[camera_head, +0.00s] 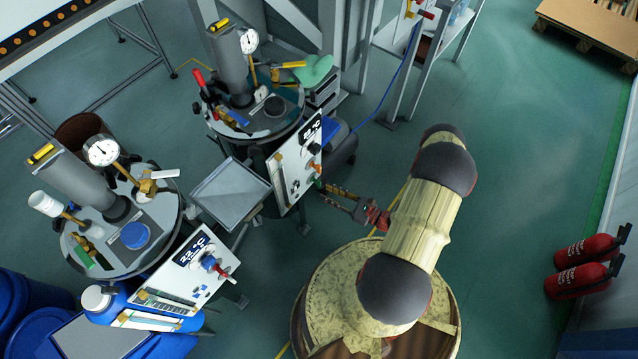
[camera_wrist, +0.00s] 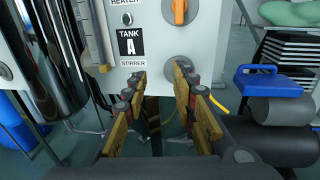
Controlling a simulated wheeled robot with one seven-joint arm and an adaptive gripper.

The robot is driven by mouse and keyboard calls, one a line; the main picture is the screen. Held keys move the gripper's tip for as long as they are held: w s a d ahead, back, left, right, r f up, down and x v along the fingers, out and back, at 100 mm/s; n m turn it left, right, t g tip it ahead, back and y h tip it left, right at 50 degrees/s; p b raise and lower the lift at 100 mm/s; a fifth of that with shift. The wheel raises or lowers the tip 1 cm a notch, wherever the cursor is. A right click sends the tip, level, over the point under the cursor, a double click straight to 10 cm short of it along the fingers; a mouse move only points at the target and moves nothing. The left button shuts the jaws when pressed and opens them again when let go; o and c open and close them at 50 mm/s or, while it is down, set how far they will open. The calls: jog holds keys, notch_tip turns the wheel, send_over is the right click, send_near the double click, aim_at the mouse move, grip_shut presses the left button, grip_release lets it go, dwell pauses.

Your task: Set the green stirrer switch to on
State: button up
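In the wrist view, the white panel (camera_wrist: 150,30) carries a "TANK A" label (camera_wrist: 130,43) and the word "STIRRER" (camera_wrist: 133,63). A round grey plate (camera_wrist: 176,63) sits right of that word, partly covered by my right finger. No green switch shows; its handle may be hidden behind that finger. My gripper (camera_wrist: 158,76) is open and empty, its fingers apart at the panel's lower edge. The right fingertip overlaps the plate; I cannot tell if it touches. In the head view, my gripper (camera_head: 324,187) is close to the lower right side of the tilted panel (camera_head: 290,172).
An orange knob (camera_wrist: 179,10) is above the round plate. A blue-handled object (camera_wrist: 268,82) stands right of the panel. In the head view, a metal tray (camera_head: 230,193) and a second panel (camera_head: 193,268) are to the left. Open floor lies to the right.

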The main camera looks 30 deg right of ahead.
aim_at(319, 183)
jog(key=shift+w+a+f+m+t+h+b, duration=0.1)
jog(key=shift+w+f+m+t+h+b, duration=0.2)
jog(key=shift+w, duration=0.9)
jog(key=shift+w+a+f+m+t+h+b, duration=0.1)
jog(key=shift+w+f+m+h+b, duration=0.25)
jog(key=shift+w, duration=0.85)
jog(key=shift+w+a+f+m+t+h+b, duration=0.15)
jog(key=shift+w+f+h+b, duration=0.25)
jog(key=shift+w, duration=0.8)
jog(key=shift+d, duration=0.1)
jog(key=shift+c, duration=1.1)
jog(key=c, duration=0.4)
grip_shut()
